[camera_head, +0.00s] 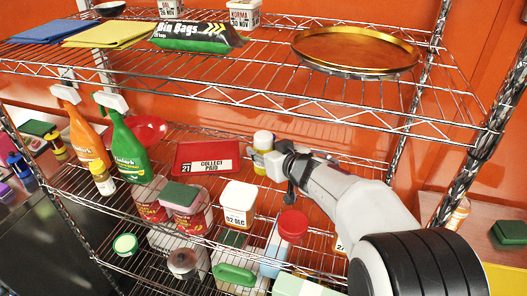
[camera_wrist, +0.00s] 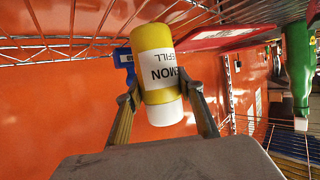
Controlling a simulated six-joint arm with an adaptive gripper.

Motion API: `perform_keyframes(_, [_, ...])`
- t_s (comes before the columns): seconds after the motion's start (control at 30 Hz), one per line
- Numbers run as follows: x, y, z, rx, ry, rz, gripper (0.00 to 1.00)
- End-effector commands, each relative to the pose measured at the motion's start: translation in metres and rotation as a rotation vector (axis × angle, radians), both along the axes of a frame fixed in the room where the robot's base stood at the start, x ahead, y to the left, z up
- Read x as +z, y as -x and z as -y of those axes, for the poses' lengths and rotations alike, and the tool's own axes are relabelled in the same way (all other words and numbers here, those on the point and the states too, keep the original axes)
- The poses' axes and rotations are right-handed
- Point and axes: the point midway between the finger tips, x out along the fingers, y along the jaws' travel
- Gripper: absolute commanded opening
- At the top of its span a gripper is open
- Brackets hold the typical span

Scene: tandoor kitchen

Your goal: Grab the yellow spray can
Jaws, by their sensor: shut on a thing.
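The yellow spray can (camera_wrist: 155,92) has a white label reading "LEMON REFILL" and a white cap. It stands between the two fingers of my gripper (camera_wrist: 161,96), which are shut on its sides. In the head view the can (camera_head: 263,139) is upright at the back of the middle shelf, with my gripper (camera_head: 272,164) reaching in from the right and hiding part of it. I cannot tell whether its base touches the shelf. It looks upside down in the wrist view, as does the shelf.
Green (camera_head: 126,143) and orange (camera_head: 83,130) spray bottles stand farther left. A white tub (camera_head: 238,205) and a red-lidded container (camera_head: 292,225) are in front. The upper wire shelf (camera_head: 250,85) hangs above.

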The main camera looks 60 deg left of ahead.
Motion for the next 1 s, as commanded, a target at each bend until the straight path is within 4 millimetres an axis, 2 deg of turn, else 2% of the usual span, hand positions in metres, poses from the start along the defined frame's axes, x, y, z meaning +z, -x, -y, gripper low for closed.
perform_keyframes(0.37, [0.018,0.0,-0.001,0.0,-0.003,0.001,0.1])
perform_keyframes(1.0, [0.081,0.0,0.0,0.001,-0.003,0.003,0.1])
